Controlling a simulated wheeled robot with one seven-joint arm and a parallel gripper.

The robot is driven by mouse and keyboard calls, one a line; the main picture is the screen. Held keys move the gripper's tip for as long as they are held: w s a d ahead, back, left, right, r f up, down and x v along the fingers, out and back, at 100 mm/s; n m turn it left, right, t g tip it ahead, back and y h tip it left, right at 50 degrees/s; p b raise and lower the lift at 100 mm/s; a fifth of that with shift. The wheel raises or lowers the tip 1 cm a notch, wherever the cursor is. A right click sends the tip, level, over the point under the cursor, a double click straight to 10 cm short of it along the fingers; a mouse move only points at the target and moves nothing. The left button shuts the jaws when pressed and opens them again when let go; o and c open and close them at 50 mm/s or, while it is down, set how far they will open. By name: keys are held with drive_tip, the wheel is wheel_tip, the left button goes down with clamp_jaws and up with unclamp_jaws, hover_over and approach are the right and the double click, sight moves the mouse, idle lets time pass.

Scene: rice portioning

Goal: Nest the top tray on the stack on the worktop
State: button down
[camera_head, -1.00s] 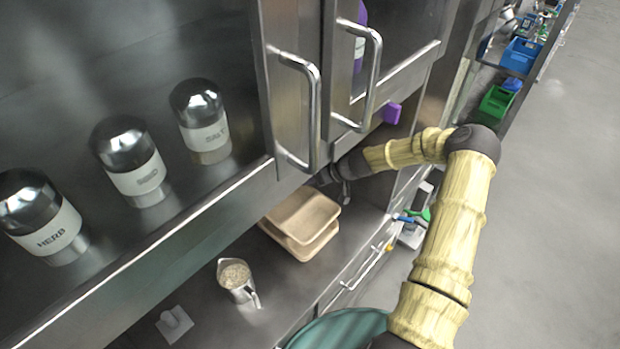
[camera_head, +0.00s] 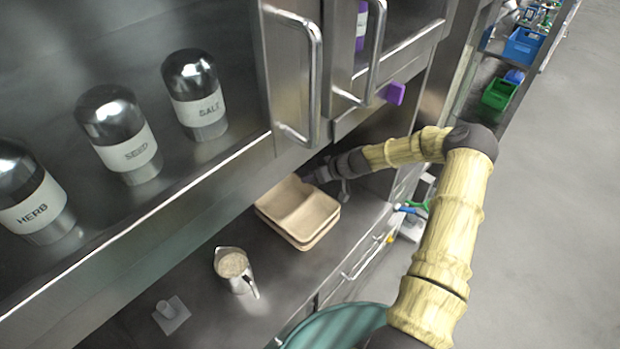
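Two tan rectangular trays are stacked on the steel worktop (camera_head: 255,310), below the wall cupboards. The top tray (camera_head: 306,212) is empty, with a ridge across its inside. The rim of the lower tray (camera_head: 304,246) shows just beneath it along the front edges. The two look closely aligned, but I cannot tell whether the top one is fully seated. My gripper (camera_head: 326,184) is at the far right edge of the top tray, partly under the cupboard. Its dark fingers are small and partly hidden, so I cannot see whether they grip the rim.
A metal jug of grain (camera_head: 233,266) stands left of the trays. A small grey piece with a knob (camera_head: 170,313) lies farther left. The cupboard with handles (camera_head: 312,80) overhangs the trays closely. A teal round object (camera_head: 335,328) is at the bottom. Labelled jars (camera_head: 195,95) stand upper left.

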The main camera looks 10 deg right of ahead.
drive_tip(key=shift+f+b, duration=0.75)
drive_tip(key=shift+f, duration=0.1)
drive_tip(key=c, duration=1.6)
unclamp_jaws()
drive_tip(key=shift+d+r, duration=0.1)
drive_tip(key=b+v, duration=0.5)
drive_tip(key=v, duration=1.2)
drive_tip(key=shift+s+r, duration=0.1)
drive_tip(key=shift+s, duration=0.05)
